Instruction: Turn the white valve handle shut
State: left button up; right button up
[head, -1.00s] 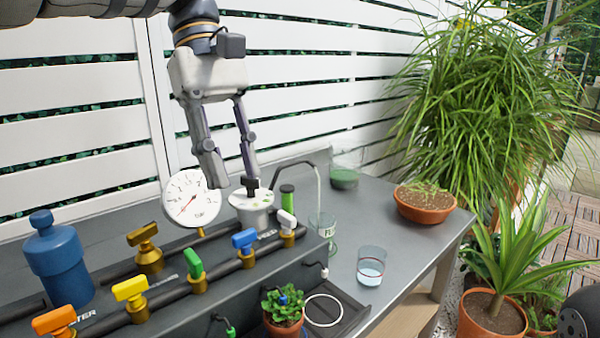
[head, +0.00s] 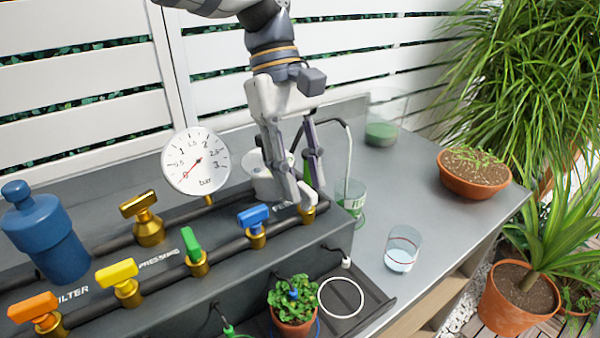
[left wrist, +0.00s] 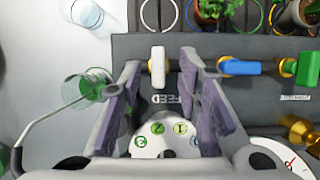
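The white valve handle (head: 312,197) sits on a brass valve at the right end of the pipe row, partly hidden by my left fingers in the head view. The left wrist view shows the white handle (left wrist: 158,67) lying across the pipe, beside the printed word FEED. My left gripper (head: 305,190) is open, with one finger on each side of the handle. In the left wrist view, gaps show between the handle and the fingers of my left gripper (left wrist: 160,72). My right gripper is not in view.
Blue (head: 253,217), green (head: 191,243), yellow (head: 117,272) and orange (head: 34,306) handles line the pipes. A pressure gauge (head: 196,162) stands behind, its needle near the low end.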

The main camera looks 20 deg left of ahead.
pick_arm(q)
jog(key=shift+f, duration=0.15)
grip_shut()
jog(key=m, duration=0.3)
jog(key=shift+w+d+g+y, duration=0.2)
jog(key=shift+g+y, duration=0.2)
jog(key=m, duration=0.2)
jog(key=m+y, duration=0.1)
jog(key=shift+w+d+m+g, duration=0.1)
jog(key=shift+d+m+g, duration=0.05)
jog(key=shift+m+g, duration=0.2)
jog(key=m+y, duration=0.1)
jog(key=m, duration=0.3)
jog(key=m+y, duration=0.1)
jog(key=m, duration=0.1)
jog(key=shift+d+m+y, duration=0.25)
jog(key=shift+d+y, duration=0.05)
jog(key=m, duration=0.2)
jog(key=m+y, duration=0.1)
jog(key=m, duration=0.1)
jog(key=shift+d+m+y, duration=0.2)
jog(key=shift+m+y, duration=0.1)
jog(key=shift+t, duration=0.45)
